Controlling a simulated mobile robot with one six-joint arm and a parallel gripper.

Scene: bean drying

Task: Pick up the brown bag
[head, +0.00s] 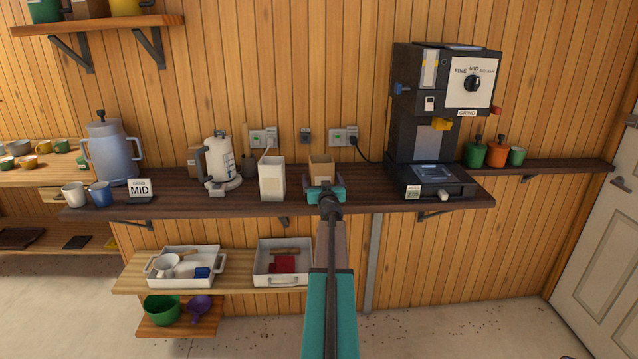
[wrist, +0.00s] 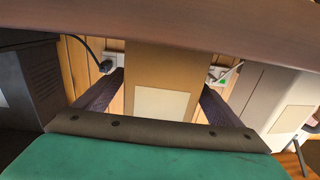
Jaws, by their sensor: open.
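The brown bag (head: 321,168) stands upright on the dark wall shelf, between a white bag and the grinder. My gripper (head: 326,190) is in front of it in the head view and hides its lower part. In the wrist view the brown bag (wrist: 160,64) fills the middle, with a pale blank label facing me. My gripper's (wrist: 160,98) two dark fingers are open, one on each side of the bag. I see gaps beside the bag, and the fingers are not closed on it.
The white bag (head: 272,180) stands close on the left, with a white kettle (head: 220,165) beyond it. The black grinder (head: 430,125) stands on the right. The dark shelf's (head: 240,205) front edge runs below. Trays (head: 283,276) sit on a lower shelf.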

